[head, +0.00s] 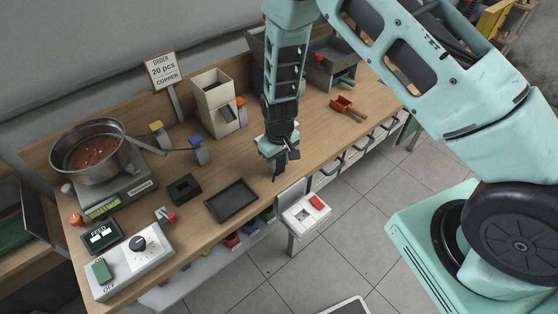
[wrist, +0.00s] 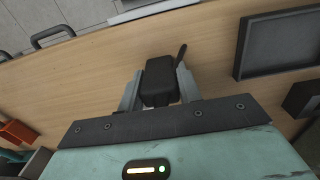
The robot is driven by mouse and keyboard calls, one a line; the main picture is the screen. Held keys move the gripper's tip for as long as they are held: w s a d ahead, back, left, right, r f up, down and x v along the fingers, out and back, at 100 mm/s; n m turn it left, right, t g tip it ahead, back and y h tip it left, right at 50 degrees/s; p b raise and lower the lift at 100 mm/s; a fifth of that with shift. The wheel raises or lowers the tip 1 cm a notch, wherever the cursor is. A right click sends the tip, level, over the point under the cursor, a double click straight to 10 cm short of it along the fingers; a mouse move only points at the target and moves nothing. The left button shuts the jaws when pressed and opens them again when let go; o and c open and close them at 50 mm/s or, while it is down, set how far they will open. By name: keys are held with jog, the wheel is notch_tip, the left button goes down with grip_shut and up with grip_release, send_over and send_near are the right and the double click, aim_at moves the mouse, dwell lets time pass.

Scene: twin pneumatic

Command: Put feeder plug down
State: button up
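My gripper (head: 279,164) hangs over the wooden bench (head: 315,133), close to its front edge. In the wrist view the two grey fingers of my gripper (wrist: 159,92) are on either side of a black plug (wrist: 158,78) and shut on it. The plug is a small dark block with a thin stub at its upper right. In the head view the plug (head: 293,153) shows only in part beside the fingers. I cannot tell whether it touches the bench top.
A black tray (head: 231,218) and a black open block (head: 184,188) lie left of my gripper. A white box with a red switch (head: 303,216) stands at the front edge. A scale (head: 117,187), a control box (head: 132,268) and a beige hopper (head: 213,100) stand farther left. Bench beneath my gripper looks bare.

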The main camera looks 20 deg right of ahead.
jog(key=shift+o, duration=1.4)
notch_tip(320, 180, up, 12)
jog(key=b, duration=0.3)
jog(key=shift+b, duration=0.35)
jog(key=s+a+r+n+y, duration=0.1)
jog(key=s+a+r, duration=0.3)
jog(key=s+r, duration=0.25)
jog(key=s+a+r+n, duration=0.1)
jog(key=s+a+r, duration=0.35)
jog(key=s, duration=0.35)
jog(key=s+d+r+n, duration=0.2)
jog(key=s+r, duration=0.2)
jog(key=s, duration=0.8)
jog(key=shift+s, duration=0.25)
jog(key=shift+f, duration=0.1)
